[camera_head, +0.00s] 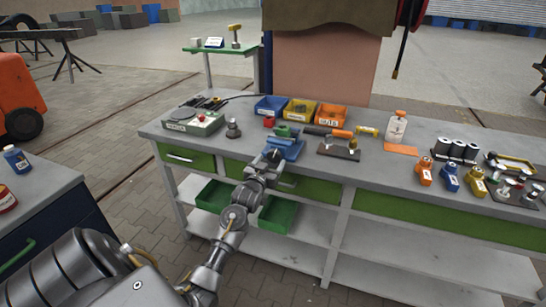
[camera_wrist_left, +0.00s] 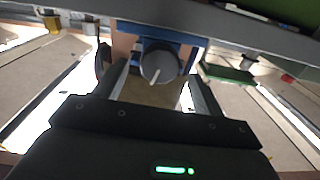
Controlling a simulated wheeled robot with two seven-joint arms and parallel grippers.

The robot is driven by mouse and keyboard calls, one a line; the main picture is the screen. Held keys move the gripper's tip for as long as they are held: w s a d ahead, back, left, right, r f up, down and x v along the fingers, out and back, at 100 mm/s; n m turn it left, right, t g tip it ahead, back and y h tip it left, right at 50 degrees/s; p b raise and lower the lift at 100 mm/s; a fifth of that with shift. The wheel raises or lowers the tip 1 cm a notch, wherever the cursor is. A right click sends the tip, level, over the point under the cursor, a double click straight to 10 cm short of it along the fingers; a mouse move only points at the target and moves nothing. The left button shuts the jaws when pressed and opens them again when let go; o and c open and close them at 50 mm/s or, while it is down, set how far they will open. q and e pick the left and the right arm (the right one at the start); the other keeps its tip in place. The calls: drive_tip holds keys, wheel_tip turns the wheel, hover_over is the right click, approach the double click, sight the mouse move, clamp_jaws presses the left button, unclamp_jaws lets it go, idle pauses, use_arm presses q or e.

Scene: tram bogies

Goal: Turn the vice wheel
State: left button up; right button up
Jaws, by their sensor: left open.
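The blue vice (camera_head: 288,146) is at the front edge of the grey workbench. Its wheel (camera_wrist_left: 158,66) shows in the left wrist view as a dark round knob with a pale line pointing down, in front of the blue vice body (camera_wrist_left: 190,40). My left gripper (camera_head: 273,156) is at the vice's front. In the left wrist view my left gripper (camera_wrist_left: 160,82) is open, with one finger on each side below the wheel. I cannot tell whether the fingers touch it. In the head view the arm hides the wheel. My right gripper is not in view.
The workbench (camera_head: 235,150) has green drawers (camera_head: 186,157) below the top. Blue, yellow and orange bins (camera_head: 331,117) stand behind the vice. A tool on a dark stand (camera_head: 339,150) is to its right, a control box (camera_head: 194,122) to its left.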

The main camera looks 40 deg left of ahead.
sight(273, 158)
use_arm(q)
drive_tip(key=shift+x, duration=1.75)
drive_tip(key=c, duration=1)
